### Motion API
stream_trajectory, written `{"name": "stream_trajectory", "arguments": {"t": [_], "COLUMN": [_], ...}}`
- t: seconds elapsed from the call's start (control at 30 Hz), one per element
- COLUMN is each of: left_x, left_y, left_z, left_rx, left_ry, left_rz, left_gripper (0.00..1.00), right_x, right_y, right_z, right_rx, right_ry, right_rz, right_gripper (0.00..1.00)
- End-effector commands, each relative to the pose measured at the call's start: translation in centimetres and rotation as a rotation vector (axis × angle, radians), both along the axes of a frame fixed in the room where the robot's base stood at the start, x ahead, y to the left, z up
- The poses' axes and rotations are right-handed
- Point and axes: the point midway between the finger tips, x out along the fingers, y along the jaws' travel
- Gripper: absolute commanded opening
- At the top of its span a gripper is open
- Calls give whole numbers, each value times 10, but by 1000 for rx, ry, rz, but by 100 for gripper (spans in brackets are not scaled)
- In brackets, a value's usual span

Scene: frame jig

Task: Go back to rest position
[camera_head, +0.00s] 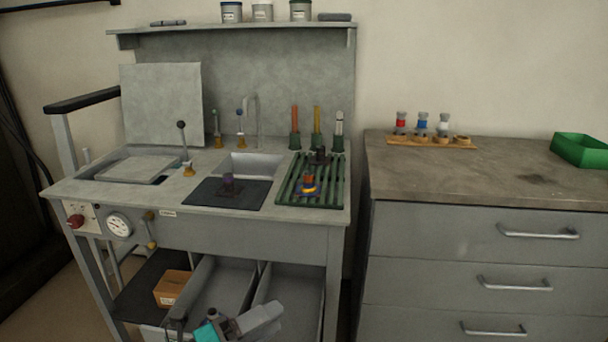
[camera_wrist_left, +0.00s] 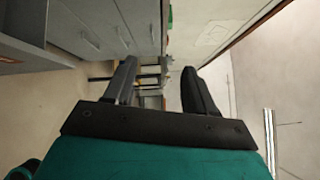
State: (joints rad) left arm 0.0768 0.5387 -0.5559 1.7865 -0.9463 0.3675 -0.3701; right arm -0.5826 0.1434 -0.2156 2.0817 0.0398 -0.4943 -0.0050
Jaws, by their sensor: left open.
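My left gripper (camera_head: 190,327) is low at the bottom of the head view, in front of the grey workbench's lower shelf and drawers. Its teal body and grey arm link show there. In the left wrist view the gripper (camera_wrist_left: 160,85) has its two dark fingers apart with nothing between them. It is clear of the worktop. My right gripper is in neither view.
The grey workbench (camera_head: 90,190) carries a dark mat (camera_head: 205,197), a green slatted rack (camera_head: 290,195) and upright tools. A cardboard box (camera_head: 172,288) sits on the lower shelf. At right, a drawer cabinet (camera_head: 480,230) bears a wooden holder (camera_head: 430,141) and a green bin (camera_head: 580,150).

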Motion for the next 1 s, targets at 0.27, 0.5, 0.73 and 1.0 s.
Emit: {"name": "stream_trajectory", "arguments": {"t": [0.27, 0.5, 0.73, 1.0], "left_x": [-26, -95, -118, -124], "left_y": [54, 78, 85, 98], "left_z": [-78, -164, -141, -90], "left_rx": [-788, -1203, -1286, -1282], "left_ry": [780, 1342, 1460, 1431], "left_rz": [558, 895, 979, 1009], "left_gripper": [55, 55, 55, 55], "right_x": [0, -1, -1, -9], "right_y": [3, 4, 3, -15], "right_z": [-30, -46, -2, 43], "right_rx": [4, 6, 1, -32], "right_ry": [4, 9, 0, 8], "right_rz": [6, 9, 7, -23], "right_gripper": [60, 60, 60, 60]}}
